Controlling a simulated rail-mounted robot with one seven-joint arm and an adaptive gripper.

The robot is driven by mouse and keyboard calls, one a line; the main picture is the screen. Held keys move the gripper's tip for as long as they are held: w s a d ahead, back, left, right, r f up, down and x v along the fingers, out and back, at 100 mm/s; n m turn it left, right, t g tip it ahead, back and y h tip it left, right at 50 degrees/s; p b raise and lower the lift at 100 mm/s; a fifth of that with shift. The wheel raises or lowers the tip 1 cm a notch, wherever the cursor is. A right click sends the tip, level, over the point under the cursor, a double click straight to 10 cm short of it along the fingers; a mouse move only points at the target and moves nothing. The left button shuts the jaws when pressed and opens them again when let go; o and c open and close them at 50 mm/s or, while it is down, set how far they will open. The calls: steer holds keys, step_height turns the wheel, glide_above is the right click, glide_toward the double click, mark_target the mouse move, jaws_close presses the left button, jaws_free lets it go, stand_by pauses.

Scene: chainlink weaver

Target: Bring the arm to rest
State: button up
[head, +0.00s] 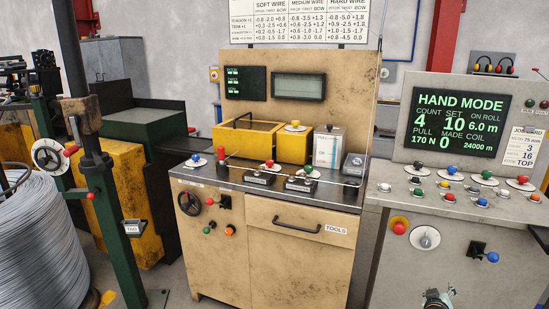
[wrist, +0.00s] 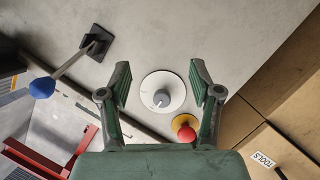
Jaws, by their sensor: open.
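My gripper (wrist: 161,72) shows in the wrist view with its two green fingers spread wide and nothing between the pads. Beyond the gap is a round white dial with a grey knob (wrist: 162,92), on the grey cabinet front. A red button on a yellow ring (wrist: 184,128) is just below and right of the dial. The distance from fingertips to dial is hard to tell. In the head view the same dial (head: 425,238) and red button (head: 399,228) are uncovered. A small metal part at the bottom edge there may be mine.
A lever with a blue knob (wrist: 42,88) sticks out left of my gripper; it also shows in the head view (head: 492,257). The hand-mode screen (head: 451,122) stands above the button console. A beige bench with a tools drawer (head: 300,255) is to the left, with a wire coil (head: 40,240) farther left.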

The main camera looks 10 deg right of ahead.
steer(key=s+a+f+m+g+y+p, duration=0.1)
steer(key=s+a+f+g+y, duration=0.3)
steer(key=a+f, duration=0.8)
steer(key=s+a+f+m+g+y+p, duration=0.1)
steer(key=s+a+f+g+y+p, duration=0.25)
steer(key=a+f, duration=0.9)
steer(key=s+a+f+n+g+y+p, duration=0.1)
steer(key=s+a+f+n+g+y, duration=0.1)
steer(key=s+a, duration=0.7)
steer(key=s+a+f+n+g+y+p, duration=0.2)
steer(key=s+a+f+g, duration=0.2)
steer(key=s+a, duration=0.6)
steer(key=a+g, duration=0.2)
steer(key=a, duration=0.6)
steer(key=shift+s+f+g, duration=0.15)
steer(key=shift+s+g, duration=0.1)
steer(key=shift+g, duration=0.1)
